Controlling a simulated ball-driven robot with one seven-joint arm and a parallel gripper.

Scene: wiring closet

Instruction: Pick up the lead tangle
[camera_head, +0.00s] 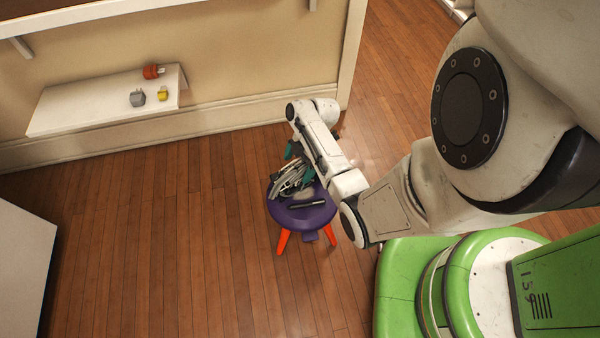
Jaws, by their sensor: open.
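The lead tangle (289,178) is a heap of grey and white cables with some dark parts. It lies on the back left part of a small purple stool (306,216) with orange legs. My gripper (292,160) is at the tangle's upper edge, with teal fingertips showing on either side of the cables. The jaws are open. My wrist hides the tangle's right side, and I cannot tell whether the fingers touch the cables.
A dark flat object (306,204) lies on the stool in front of the tangle. A low white shelf (75,119) on the wall holds an orange plug (152,72), a grey one (138,98) and a yellow one (162,94). A white cabinet (20,262) stands at left. Wooden floor is clear between.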

